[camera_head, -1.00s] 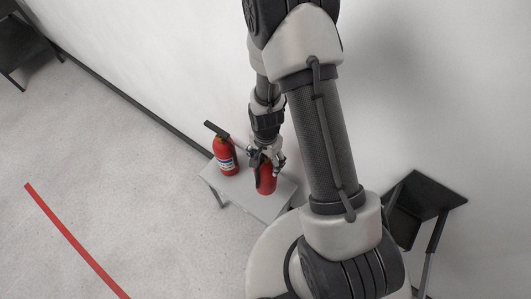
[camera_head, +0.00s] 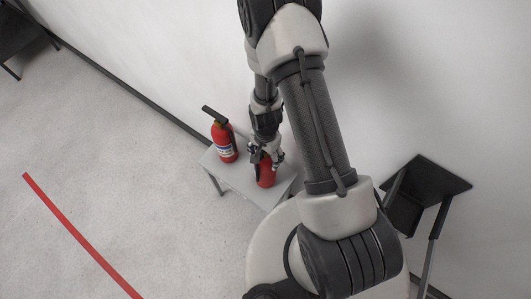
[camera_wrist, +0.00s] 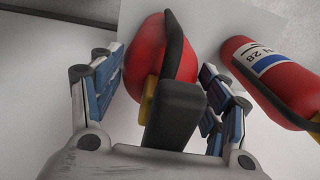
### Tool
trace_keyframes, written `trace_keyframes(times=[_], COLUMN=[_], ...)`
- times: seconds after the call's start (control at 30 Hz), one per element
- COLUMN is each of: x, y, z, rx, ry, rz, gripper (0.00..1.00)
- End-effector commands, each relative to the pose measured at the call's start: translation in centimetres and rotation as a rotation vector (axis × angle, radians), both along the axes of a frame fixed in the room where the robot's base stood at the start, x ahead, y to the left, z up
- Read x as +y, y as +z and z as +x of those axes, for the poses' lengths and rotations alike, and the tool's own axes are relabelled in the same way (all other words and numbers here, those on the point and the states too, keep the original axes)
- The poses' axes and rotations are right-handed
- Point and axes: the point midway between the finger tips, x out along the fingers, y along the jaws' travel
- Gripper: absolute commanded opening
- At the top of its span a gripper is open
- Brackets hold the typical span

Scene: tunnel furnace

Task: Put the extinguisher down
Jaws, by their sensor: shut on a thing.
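A red extinguisher (camera_head: 265,177) is at the right part of a small grey table (camera_head: 232,178), upright or nearly so. My gripper (camera_head: 266,158) reaches down from above and is shut on its upper part. In the wrist view the held extinguisher (camera_wrist: 146,58), with its black handle and hose, lies between the blue-padded fingers of my gripper (camera_wrist: 160,92). The gripper hides much of its top in the head view. Whether its base touches the table I cannot tell.
A second red extinguisher (camera_head: 224,142) with a white-and-blue label stands on the same table to the left, and it also shows in the wrist view (camera_wrist: 268,75). A white wall (camera_head: 170,60) rises behind. A red line (camera_head: 75,232) marks the open floor at left. A dark stand (camera_head: 430,190) is at right.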

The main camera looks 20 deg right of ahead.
Motion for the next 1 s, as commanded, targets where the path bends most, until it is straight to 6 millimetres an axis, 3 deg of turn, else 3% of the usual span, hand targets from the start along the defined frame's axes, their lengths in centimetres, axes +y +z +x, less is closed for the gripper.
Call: trace_keyframes(times=[0.17, 0.2, 0.5, 0.87, 1.0], x=[0.0, 0.0, 0.0, 0.0, 0.0], y=[-0.2, -0.2, -0.2, -0.1, 1.5], z=[0.1, 0.0, 0.0, 0.0, 0.1], rx=[-0.003, 0.0, 0.0, 0.0, -0.004], ry=[0.0, 0.0, 0.0, 0.0, 0.0], rz=[0.0, 0.0, 0.0, 0.0, 0.0], gripper=[0.02, 0.71, 0.89, 0.89, 0.89])
